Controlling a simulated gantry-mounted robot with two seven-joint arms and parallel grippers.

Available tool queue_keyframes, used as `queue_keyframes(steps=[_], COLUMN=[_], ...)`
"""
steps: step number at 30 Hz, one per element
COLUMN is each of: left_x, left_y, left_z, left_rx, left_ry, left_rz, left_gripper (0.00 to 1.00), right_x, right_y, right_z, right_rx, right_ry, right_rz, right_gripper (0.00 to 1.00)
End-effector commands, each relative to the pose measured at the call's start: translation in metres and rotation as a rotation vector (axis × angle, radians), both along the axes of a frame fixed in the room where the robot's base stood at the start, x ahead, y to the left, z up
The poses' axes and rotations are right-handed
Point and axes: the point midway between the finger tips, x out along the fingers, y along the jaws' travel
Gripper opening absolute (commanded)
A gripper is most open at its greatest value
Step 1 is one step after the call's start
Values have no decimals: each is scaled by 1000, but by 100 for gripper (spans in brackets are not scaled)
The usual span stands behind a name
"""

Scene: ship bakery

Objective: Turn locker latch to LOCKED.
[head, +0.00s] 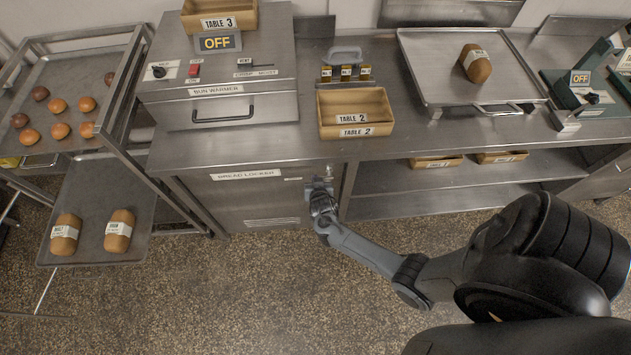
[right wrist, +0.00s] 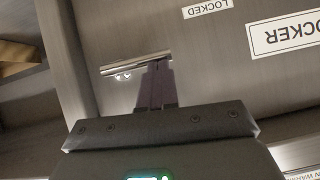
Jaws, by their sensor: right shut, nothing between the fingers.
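The bread locker (head: 225,200) is the steel cabinet front under the bun warmer, with a BREAD LOCKER label (head: 246,174). Its latch (right wrist: 125,66) is a thin metal bar, lying nearly level with a slight tilt in the right wrist view. A LOCKED label (right wrist: 207,8) is beyond the bar's right end there. My right gripper (right wrist: 157,68) is shut and empty, its fingertips at the bar's right part; I cannot tell whether they touch. In the head view the right gripper (head: 319,184) is at the locker's right edge and mostly hides the latch. My left gripper is out of view.
Above the locker, the counter holds the bun warmer (head: 215,108) and a TABLE 2 bin (head: 355,115). A tray with a loaf (head: 475,65) is further right. A rack of buns (head: 75,85) stands left. The speckled floor before the locker is clear.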

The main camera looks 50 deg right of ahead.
Motion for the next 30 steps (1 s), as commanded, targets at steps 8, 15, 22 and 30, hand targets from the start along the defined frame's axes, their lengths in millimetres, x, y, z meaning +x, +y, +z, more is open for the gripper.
queue_keyframes(steps=[8, 15, 22, 30], left_x=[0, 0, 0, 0], left_y=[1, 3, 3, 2], left_z=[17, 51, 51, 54], left_rx=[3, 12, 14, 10], left_ry=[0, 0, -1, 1], left_rz=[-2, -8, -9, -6], left_gripper=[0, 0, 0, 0], right_x=[0, -2, -32, -52], right_y=[2, 8, 39, 61], right_z=[17, 48, 67, 88], right_rx=[1, 1, 4, 1], right_ry=[-1, 1, 2, 1], right_rz=[2, 6, 6, 5], right_gripper=[0, 0, 0, 0])
